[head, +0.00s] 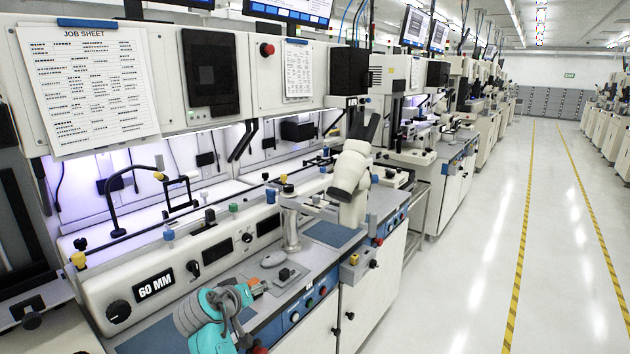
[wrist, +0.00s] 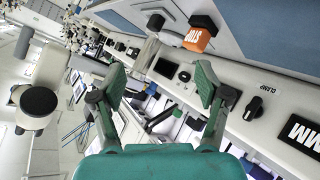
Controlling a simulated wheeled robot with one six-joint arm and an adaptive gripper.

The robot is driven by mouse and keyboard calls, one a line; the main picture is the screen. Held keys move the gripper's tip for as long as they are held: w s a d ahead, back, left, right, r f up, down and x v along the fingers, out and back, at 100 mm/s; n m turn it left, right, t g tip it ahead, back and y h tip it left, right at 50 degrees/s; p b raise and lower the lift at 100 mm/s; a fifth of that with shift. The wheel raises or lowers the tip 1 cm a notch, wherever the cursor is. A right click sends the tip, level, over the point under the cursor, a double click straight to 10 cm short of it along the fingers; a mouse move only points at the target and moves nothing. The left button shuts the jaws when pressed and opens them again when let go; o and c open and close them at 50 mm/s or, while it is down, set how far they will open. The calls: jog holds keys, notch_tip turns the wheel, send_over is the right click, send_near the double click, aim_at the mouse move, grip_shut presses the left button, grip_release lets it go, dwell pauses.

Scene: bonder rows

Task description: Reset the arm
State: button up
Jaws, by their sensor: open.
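My gripper (head: 240,298) is at the lower middle of the head view, at the end of my teal arm, over the front of the nearest bench. In the wrist view my gripper (wrist: 160,82) has its two green-tipped fingers spread wide apart. Nothing is between the fingers. An orange block marked STOP (wrist: 198,36) lies past the fingers in the wrist view. The same orange block (head: 257,287) shows just right of my gripper in the head view. Whether the gripper touches it cannot be told.
The nearest bench has a 60 MM panel (head: 156,285), knobs, and a white microscope (head: 350,180) at its right. A job sheet (head: 88,88) hangs above. More machines run back along the row. A clear aisle (head: 480,240) with yellow-black floor lines lies right.

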jog(key=s+d+f+y, duration=0.1)
jog(key=s+d+f, duration=0.1)
jog(key=d+f, duration=0.35)
jog(key=s+d+f, duration=0.2)
jog(key=f, duration=0.6)
jog(key=s+d+f+y, duration=0.1)
jog(key=s+d+f, duration=0.45)
jog(key=s, duration=0.25)
jog(key=s+d+f+n+y, duration=0.1)
jog(key=s+d+f, duration=0.45)
jog(key=s, duration=0.25)
jog(key=s+d+f+y, duration=0.1)
jog(key=s+d+f, duration=0.45)
jog(key=s, duration=0.25)
jog(key=s+d+r+m+t, duration=0.1)
jog(key=s+d+r, duration=0.15)
jog(key=s, duration=0.45)
jog(key=s+d+r, duration=0.1)
jog(key=s+d, duration=0.2)
jog(key=s, duration=0.5)
jog(key=s+d+r+m+t, duration=0.1)
jog(key=s+d+r, duration=0.1)
jog(key=s, duration=0.5)
jog(key=s+d+r+m+t, duration=0.1)
jog(key=s+d+r+m, duration=0.1)
jog(key=s+r, duration=1.1)
notch_tip(320, 180, up, 2)
jog(key=shift+s+d+r+m+h, duration=0.15)
jog(key=shift+s+d+m+h, duration=0.15)
jog(key=shift+d+m+h, duration=0.15)
